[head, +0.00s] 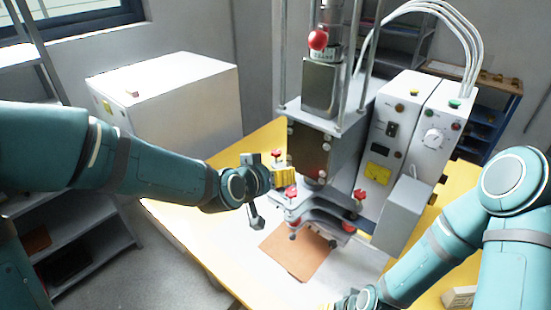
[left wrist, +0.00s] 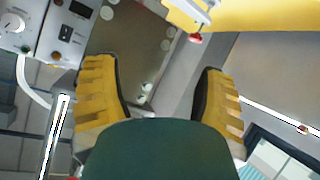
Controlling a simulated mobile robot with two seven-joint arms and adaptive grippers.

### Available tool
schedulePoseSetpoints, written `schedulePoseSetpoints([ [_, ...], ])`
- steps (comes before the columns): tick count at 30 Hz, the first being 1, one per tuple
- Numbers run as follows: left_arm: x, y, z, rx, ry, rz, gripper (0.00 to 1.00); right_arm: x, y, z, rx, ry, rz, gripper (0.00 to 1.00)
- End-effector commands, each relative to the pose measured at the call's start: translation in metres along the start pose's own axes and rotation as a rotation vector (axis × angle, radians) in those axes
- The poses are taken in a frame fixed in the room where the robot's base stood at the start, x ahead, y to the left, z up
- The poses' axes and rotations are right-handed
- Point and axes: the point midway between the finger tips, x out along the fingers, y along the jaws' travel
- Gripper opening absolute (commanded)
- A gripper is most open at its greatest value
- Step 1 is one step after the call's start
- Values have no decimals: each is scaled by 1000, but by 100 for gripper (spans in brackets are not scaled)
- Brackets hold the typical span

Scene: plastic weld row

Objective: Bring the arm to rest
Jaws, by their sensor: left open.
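My left gripper (head: 284,176) is in front of the welding machine (head: 322,88) in the head view, above the worktable. Its yellow fingers stand apart with nothing between them in the left wrist view (left wrist: 155,66). My left arm reaches in from the left, roughly level. My right arm comes in from the right and bends down to the bottom edge of the head view. Only a small part of my right gripper (head: 334,305) shows there, cut off by the frame, so its jaws cannot be judged.
The machine has a control box (head: 388,135) and several red knobs close to my left gripper. A brown sheet (head: 297,251) lies on the yellow-edged table (head: 195,230). A white cabinet (head: 175,105) stands behind my left arm. Grey shelves (head: 88,240) are at lower left.

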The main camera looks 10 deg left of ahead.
Motion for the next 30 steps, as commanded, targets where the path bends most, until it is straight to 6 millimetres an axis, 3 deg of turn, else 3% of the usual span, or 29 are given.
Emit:
schedulePoseSetpoints([
  [5, 4, -4, 11, -7, -21, -5, 71, 2, 0, 0, 0, 0, 0, 47],
  [8, 17, -17, 44, -30, -85, -20, 71, 6, 2, 2, -1, -2, 1, 47],
  [11, 32, -36, 99, -69, -192, -42, 71, 13, 4, 3, -1, -4, 3, 47],
  [15, 44, -64, 194, -144, -373, -79, 71, 25, 7, 6, -2, -8, 6, 47],
  [21, 35, -88, 318, -257, -615, -123, 71, 39, 12, 10, -2, -13, 11, 47],
  [25, 22, -93, 370, -312, -724, -139, 71, 45, 14, 12, -2, -16, 13, 47],
  [30, 12, -94, 398, -344, -785, -148, 71, 48, 15, 12, -3, -16, 14, 47],
])
